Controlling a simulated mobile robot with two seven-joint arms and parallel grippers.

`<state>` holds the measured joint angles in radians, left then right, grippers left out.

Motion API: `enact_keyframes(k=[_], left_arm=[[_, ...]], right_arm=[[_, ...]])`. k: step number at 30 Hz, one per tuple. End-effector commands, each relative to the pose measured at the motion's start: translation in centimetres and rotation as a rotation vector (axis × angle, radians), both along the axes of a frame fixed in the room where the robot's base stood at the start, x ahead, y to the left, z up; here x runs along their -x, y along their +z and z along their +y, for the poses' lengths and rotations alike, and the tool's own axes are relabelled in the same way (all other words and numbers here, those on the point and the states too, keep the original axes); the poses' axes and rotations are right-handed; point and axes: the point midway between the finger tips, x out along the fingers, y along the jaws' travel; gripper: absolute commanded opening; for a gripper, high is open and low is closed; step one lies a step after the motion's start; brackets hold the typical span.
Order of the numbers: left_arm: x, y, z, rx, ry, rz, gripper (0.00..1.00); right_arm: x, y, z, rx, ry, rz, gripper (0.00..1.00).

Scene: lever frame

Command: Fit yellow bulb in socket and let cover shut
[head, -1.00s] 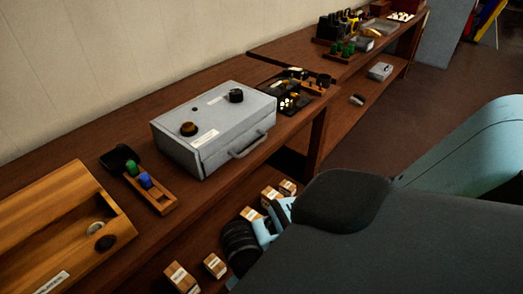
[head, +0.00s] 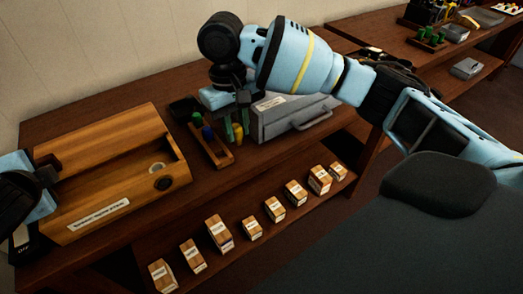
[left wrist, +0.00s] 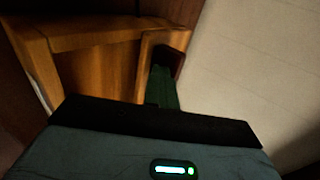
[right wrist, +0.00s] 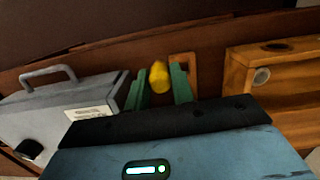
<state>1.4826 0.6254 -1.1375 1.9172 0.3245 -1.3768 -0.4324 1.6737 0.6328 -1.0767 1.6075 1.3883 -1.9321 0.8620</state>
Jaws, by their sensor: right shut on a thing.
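The yellow bulb (head: 239,134) is between the green fingers of my right gripper (head: 237,126), which is shut on it above the table by the grey case. It also shows in the right wrist view (right wrist: 159,76). A wooden box (head: 110,160) stands at the left, with a recess holding a pale ring (head: 157,168), perhaps the socket. I cannot tell which part is the cover.
A wooden rack (head: 222,158) with a blue bulb (head: 208,133) and a green bulb (head: 196,118) stands between the box and a grey case (head: 285,125). Several labelled blocks (head: 252,228) stand on the shelf below.

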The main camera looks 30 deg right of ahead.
Motion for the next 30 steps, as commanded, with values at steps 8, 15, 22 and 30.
enact_keyframes(k=[8,15,22,30], left_arm=[[-0.1,0.1,0.0,0.001,0.001,-0.003,0.0],[-0.1,0.1,0.0,0.001,0.001,-0.002,0.0],[-0.1,0.0,0.0,0.0,0.001,-0.002,0.0],[-0.1,0.1,0.1,0.0,0.001,-0.002,0.0]], right_arm=[[-5.8,2.8,8.2,0.0,-0.127,-0.046,0.02],[-7.3,5.4,14.7,0.007,-0.219,-0.082,0.02],[-6.8,4.7,17.8,0.012,-0.288,-0.102,0.02],[-6.7,4.5,18.1,0.013,-0.297,-0.106,0.02]])
